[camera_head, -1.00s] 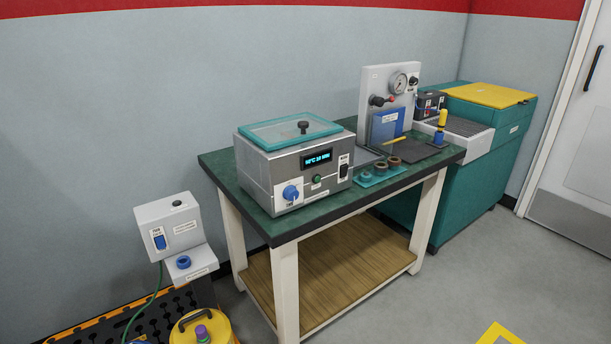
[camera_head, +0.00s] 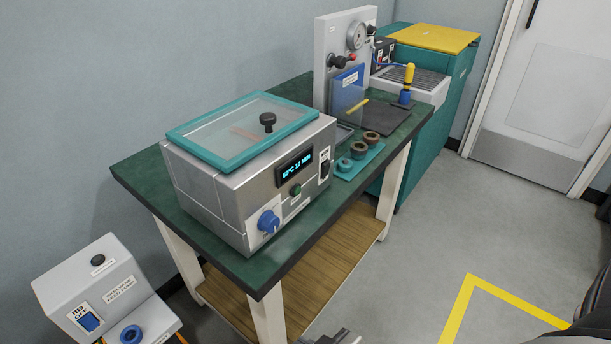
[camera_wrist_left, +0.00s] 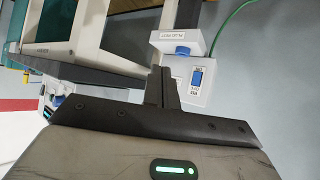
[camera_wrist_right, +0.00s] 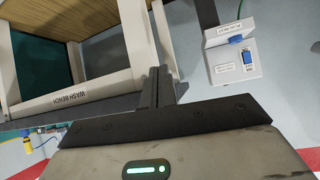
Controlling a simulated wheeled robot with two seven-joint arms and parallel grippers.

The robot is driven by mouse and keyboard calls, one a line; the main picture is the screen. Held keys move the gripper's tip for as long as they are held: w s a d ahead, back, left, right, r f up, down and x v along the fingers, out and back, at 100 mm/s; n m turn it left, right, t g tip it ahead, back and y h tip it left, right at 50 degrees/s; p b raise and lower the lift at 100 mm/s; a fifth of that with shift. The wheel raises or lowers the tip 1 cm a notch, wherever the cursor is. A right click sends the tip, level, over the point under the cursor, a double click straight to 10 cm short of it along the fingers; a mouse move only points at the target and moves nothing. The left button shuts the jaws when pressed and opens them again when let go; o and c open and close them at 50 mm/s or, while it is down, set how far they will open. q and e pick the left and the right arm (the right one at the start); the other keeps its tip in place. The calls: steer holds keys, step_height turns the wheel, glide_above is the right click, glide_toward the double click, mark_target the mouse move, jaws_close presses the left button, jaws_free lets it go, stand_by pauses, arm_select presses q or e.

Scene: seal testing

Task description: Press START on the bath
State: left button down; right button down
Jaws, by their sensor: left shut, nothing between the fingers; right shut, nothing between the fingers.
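The bath (camera_head: 215,205) is a metal box with a teal-framed clear lid (camera_head: 240,125) that is down, with a black knob on top. Its front has a lit display (camera_head: 294,171), a small green button (camera_head: 296,190), a blue dial (camera_head: 268,221) and a black switch (camera_head: 324,169). The lettering by the green button is too small to read. My left gripper (camera_wrist_left: 162,72) is shut and empty in the left wrist view. My right gripper (camera_wrist_right: 160,72) is shut and empty in the right wrist view. Both are apart from the bath.
The bath stands on a green-topped bench (camera_head: 140,180). A teal tray (camera_head: 362,168) with rings is right of it, before a gauge panel (camera_head: 335,40). A grey feed box (camera_head: 100,285) stands lower left. Floor right of the bench is clear, with a yellow marking (camera_head: 468,290).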

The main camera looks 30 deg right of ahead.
steer(key=w+d+r+m+t+h, duration=0.1)
steer(key=w+d+r+m+t, duration=0.4)
steer(key=w+r+t, duration=0.3)
arm_select(q)
steer(key=shift+s+f+b, duration=0.35)
steer(key=shift+s+b, duration=0.15)
steer(key=shift+s, duration=0.25)
arm_select(e)
steer(key=w+d+r+m+h, duration=0.4)
steer(key=d+r+m+h, duration=0.1)
steer(key=d+m+h, duration=0.4)
steer(key=shift+d+r+m+h, duration=0.25)
steer(key=shift+d+m+h, duration=0.05)
steer(key=shift+d, duration=0.65)
